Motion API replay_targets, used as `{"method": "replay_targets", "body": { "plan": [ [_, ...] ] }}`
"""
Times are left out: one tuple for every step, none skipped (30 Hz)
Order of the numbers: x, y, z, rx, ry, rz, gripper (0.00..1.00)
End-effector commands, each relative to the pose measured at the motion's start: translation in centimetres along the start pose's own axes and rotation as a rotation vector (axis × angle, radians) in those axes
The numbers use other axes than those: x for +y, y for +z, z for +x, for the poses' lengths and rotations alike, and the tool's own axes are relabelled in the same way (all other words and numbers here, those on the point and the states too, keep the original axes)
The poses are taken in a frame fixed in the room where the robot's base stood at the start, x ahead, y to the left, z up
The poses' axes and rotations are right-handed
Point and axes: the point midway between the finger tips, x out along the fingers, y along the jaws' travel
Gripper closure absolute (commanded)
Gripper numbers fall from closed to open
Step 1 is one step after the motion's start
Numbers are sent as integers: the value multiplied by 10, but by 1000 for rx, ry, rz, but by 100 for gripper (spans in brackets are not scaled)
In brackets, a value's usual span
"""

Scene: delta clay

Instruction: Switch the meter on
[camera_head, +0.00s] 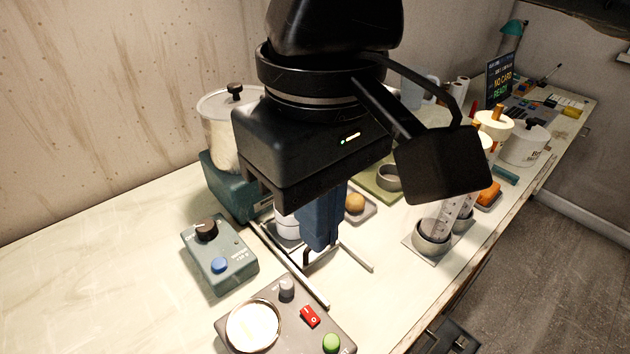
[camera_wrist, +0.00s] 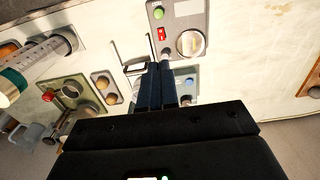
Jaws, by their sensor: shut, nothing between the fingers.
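The likely meter is a grey box (camera_head: 268,300) at the front of the bench, with a round pale dial (camera_head: 253,327). On it are a red rocker switch (camera_head: 310,317), a green button (camera_head: 331,343) and a grey knob (camera_head: 287,288). In the wrist view the red switch (camera_wrist: 161,34) and dial (camera_wrist: 190,43) show above my fingers. Which way the rocker is tipped is too small to tell. My gripper (camera_head: 318,245) points down with its blue fingers shut and empty. It is behind the box in the head view, apart from the switch.
A blue-grey box (camera_head: 222,262) with a black knob and blue button stands left of my gripper. A metal frame (camera_head: 297,273) lies beneath the fingers. A lidded pot (camera_head: 217,120) is behind. Cups and tubes (camera_head: 431,238) stand right. The bench's left part is clear.

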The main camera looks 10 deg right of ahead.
Motion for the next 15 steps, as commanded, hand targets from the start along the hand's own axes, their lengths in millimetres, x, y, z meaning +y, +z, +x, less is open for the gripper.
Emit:
{"method": "replay_targets", "body": {
  "plan": [
    [1, -4, -14, -1, -2, 1, 100],
    [1, -4, -16, 2, -2, 0, 100],
    [1, -2, -23, 4, 0, -1, 100],
    [1, 0, -29, 4, 0, -1, 100],
    [1, 1, -36, 4, -1, -2, 100],
    [1, 2, -44, 3, 0, -2, 100],
    [1, 4, -51, 3, -1, -2, 100],
    [1, 5, -57, 3, 0, -2, 100],
    [1, 6, -65, 3, 1, -1, 100],
    [1, 7, -70, 3, 0, -1, 100],
    [1, 8, -75, 3, 0, -1, 100],
    [1, 9, -81, 2, 0, -1, 100],
    [1, 10, -85, 2, 0, -1, 100],
    [1, 10, -89, 2, 0, -1, 100],
    [1, 11, -93, 1, 0, -1, 100]
  ]
}}
